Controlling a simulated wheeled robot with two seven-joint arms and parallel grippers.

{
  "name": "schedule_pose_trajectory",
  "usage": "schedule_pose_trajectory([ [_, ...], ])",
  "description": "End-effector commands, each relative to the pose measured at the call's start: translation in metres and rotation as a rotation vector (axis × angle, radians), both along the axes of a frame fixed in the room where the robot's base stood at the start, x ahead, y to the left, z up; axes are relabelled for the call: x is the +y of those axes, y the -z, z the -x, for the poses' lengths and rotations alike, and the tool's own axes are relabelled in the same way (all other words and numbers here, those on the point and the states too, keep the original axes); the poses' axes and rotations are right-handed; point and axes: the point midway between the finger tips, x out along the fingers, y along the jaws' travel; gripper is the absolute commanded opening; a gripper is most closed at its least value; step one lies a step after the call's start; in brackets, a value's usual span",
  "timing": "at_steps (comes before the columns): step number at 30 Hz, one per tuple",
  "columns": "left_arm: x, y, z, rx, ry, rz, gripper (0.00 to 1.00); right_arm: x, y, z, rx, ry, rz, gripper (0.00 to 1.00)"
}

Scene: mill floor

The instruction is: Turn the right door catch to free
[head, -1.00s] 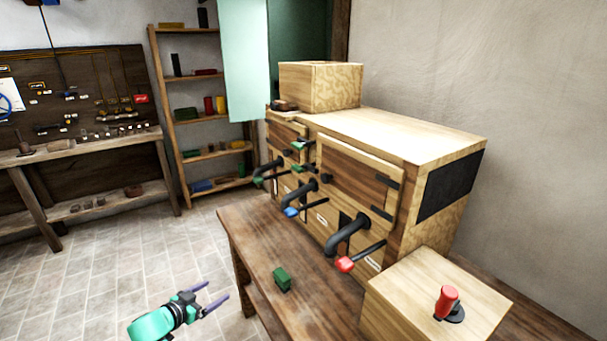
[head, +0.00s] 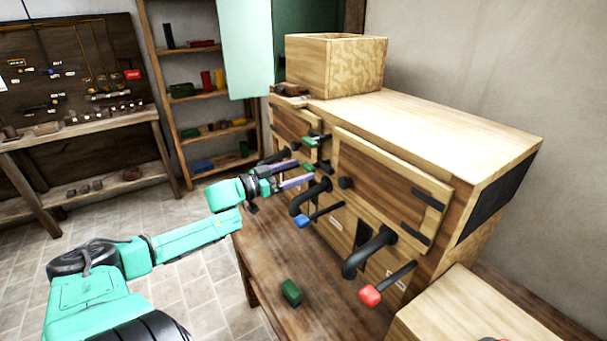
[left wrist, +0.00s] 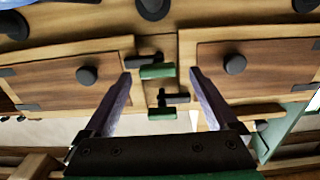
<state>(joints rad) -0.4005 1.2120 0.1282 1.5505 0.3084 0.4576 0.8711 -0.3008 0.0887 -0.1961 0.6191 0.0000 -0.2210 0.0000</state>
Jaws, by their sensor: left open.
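Two catches with dark bars and green handles sit between the two doors of the wooden cabinet. The lower one (head: 309,167) lies nearer the right door (head: 380,180). In the left wrist view, which is upside down, its green handle (left wrist: 157,71) appears above the other catch's handle (left wrist: 163,114). My left gripper (head: 301,166) is open in front of the catches. In the wrist view its fingertips (left wrist: 160,74) stand either side of the nearer green handle; I cannot tell whether they touch it. My right gripper is not in view.
Dark pipes with a blue-tipped lever (head: 302,221) and a red-tipped lever (head: 370,295) jut out below the doors. A green block (head: 291,292) lies on the bench (head: 265,262). An open wooden box (head: 334,68) stands on the cabinet.

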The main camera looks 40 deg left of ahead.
Motion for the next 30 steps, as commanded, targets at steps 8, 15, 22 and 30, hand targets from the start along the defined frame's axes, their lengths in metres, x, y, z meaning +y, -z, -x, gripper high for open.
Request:
schedule_pose_trajectory([
  [8, -0.006, 0.001, -0.022, 0.000, -0.001, 0.001, 0.93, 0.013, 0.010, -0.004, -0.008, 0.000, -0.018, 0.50],
  [15, -0.006, 0.000, -0.023, 0.001, -0.002, 0.001, 0.93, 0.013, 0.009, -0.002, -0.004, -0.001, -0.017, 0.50],
  [22, -0.006, 0.001, -0.022, 0.001, -0.001, 0.001, 0.16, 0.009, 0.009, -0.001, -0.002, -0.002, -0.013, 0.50],
  [30, -0.007, 0.000, -0.022, -0.003, -0.001, -0.014, 0.07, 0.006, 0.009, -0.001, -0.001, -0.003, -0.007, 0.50],
])
